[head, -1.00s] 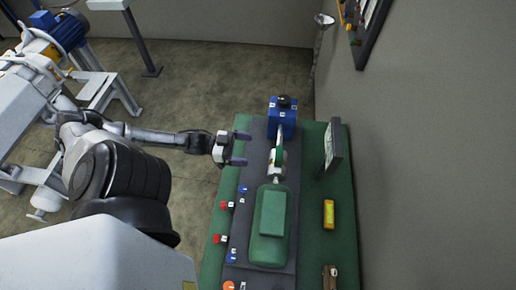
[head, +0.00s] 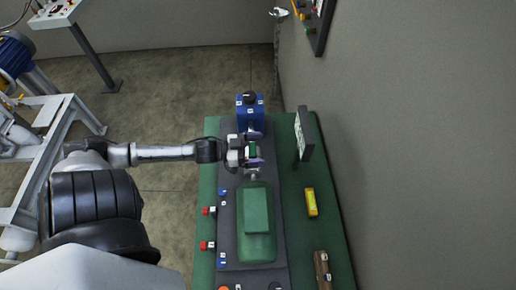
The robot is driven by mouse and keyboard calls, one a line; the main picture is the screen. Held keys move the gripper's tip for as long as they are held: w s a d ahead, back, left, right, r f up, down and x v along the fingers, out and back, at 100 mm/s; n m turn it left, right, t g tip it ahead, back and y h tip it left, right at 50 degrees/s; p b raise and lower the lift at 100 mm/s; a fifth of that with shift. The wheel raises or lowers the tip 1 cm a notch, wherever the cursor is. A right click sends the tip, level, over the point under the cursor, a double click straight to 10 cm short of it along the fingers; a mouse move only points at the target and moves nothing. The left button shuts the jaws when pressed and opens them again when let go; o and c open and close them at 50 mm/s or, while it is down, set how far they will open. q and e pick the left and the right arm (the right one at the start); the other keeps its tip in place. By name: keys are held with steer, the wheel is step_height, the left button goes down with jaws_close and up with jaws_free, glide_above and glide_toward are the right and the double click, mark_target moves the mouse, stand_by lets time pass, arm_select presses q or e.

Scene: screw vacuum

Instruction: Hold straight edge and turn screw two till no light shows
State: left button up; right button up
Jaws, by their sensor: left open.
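My left gripper (head: 256,149) is open over the coupling between the blue unit (head: 249,113) and the green machine (head: 256,215). A small green part (head: 252,150) shows between its fingers; I cannot tell whether they touch it. The gripper and wrist hide most of the coupling and shaft. Red screws (head: 206,211) and blue screws (head: 223,191) line the left side of the dark base plate (head: 226,228); their labels are too small to read. I cannot pick out the straight edge or any light gap for certain. My right gripper is not in view.
The green bench (head: 337,265) has a yellow block (head: 311,202), a brown block (head: 322,268) and an upright display panel (head: 304,134) on its right. A wall stands close on the right. Open floor lies left of the bench.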

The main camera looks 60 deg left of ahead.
arm_select(q)
steer(key=shift+w+d, duration=0.1)
steer(key=shift+w, duration=0.1)
steer(key=shift+c, duration=0.7)
steer(key=c, duration=0.7)
steer(key=shift+c, duration=1.4)
